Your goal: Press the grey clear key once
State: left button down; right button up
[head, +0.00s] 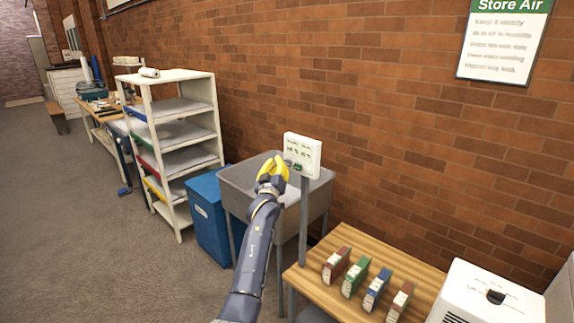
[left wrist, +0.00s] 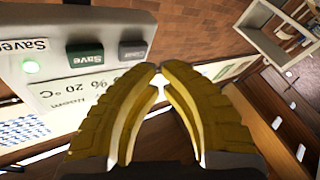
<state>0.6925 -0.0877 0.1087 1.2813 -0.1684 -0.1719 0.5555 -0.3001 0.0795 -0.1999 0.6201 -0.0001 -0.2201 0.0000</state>
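A white control panel (head: 302,156) stands on a grey post above the front of the wooden table. In the left wrist view the panel (left wrist: 60,85) shows upside-down lettering, a dark green Save key (left wrist: 85,56) and, beside it, the grey key (left wrist: 132,50). The grey key's lettering is too blurred to read surely. My left gripper (head: 275,160) has yellow fingers just left of the panel. In the left wrist view its fingertips (left wrist: 160,70) meet, with nothing between them, close to the grey key; I see no contact. My right gripper is not in view.
The wooden table (head: 312,277) holds several small coloured boxes. A white shelf unit (head: 180,150) stands left.

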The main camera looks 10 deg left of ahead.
pick_arm(q)
jog(key=shift+w+d, duration=0.45)
jog(key=shift+w, duration=0.35)
dwell(1.4)
jog(key=shift+s+a, duration=0.15)
jog(key=shift+s, duration=0.05)
jog(key=shift+s+a, duration=0.3)
jog(key=shift+s, duration=0.3)
dwell(0.3)
jog(key=shift+s+a, duration=0.4)
jog(key=shift+s, duration=0.35)
jog(key=shift+s+a, duration=0.45)
jog(key=shift+s, duration=0.25)
jog(key=shift+s+a, duration=0.4)
jog(key=shift+s, duration=0.35)
